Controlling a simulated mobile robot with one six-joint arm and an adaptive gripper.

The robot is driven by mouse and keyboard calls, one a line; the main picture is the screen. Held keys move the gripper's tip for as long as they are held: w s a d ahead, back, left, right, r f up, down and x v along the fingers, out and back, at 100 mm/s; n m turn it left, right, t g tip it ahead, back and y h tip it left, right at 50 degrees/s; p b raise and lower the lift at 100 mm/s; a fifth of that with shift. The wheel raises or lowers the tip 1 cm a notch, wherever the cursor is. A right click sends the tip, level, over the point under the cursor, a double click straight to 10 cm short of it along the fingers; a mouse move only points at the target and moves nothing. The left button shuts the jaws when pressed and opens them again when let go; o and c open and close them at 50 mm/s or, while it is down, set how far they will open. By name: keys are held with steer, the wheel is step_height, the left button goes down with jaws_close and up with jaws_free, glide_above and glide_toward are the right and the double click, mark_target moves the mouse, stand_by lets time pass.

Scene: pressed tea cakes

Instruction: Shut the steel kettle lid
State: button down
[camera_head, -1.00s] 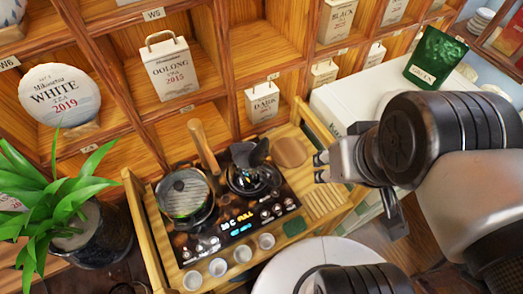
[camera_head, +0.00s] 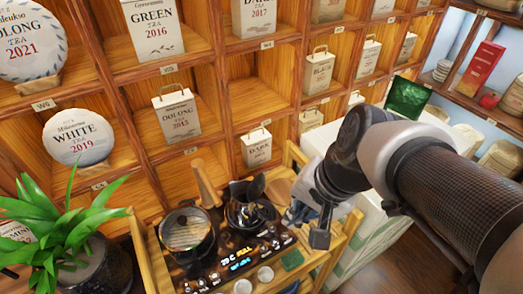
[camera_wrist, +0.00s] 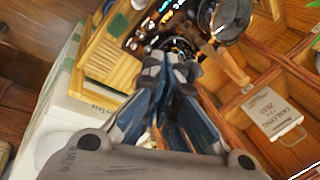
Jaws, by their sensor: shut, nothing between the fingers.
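The steel kettle (camera_head: 243,212) is dark and shiny and stands on the black panel, right of a glass-lidded pot. A dark flap (camera_head: 257,187) stands up from its top, looking like the raised lid. My gripper (camera_head: 297,213) is right of the kettle in the head view, its blue-grey fingers shut and empty. In the wrist view my gripper (camera_wrist: 166,66) points toward the panel, and its fingers cover most of the kettle area. Whether the fingers touch the kettle cannot be told.
The glass-lidded pot (camera_head: 186,231) is left of the kettle, with a wooden handle (camera_head: 207,184) rising behind. White cups (camera_head: 265,274) line the front. A slatted wooden tray (camera_wrist: 112,66) lies beside the panel. Shelves with tea boxes (camera_head: 257,148) rise behind; a plant (camera_head: 75,240) stands left.

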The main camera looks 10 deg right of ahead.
steer(key=w+d+f+m+y+p, duration=0.15)
steer(key=w+d+f+m, duration=0.25)
steer(key=w+m, duration=0.45)
steer(key=m+t+y+b, duration=0.2)
steer(key=m+b, duration=0.3)
steer(key=m, duration=0.4)
glide_toward(259, 189)
step_height(259, 189, down, 5)
steer(key=s+d, duration=0.2)
steer(key=d, duration=0.1)
steer(key=shift+w+a, duration=1.4)
steer(key=shift+a, duration=0.25)
steer(key=shift+r, duration=0.15)
steer(key=shift+a+r+g+p, duration=0.1)
steer(key=shift+g+p, duration=0.2)
steer(key=shift+p, duration=0.35)
steer(key=shift+w+p, duration=0.15)
steer(key=shift+p, duration=0.25)
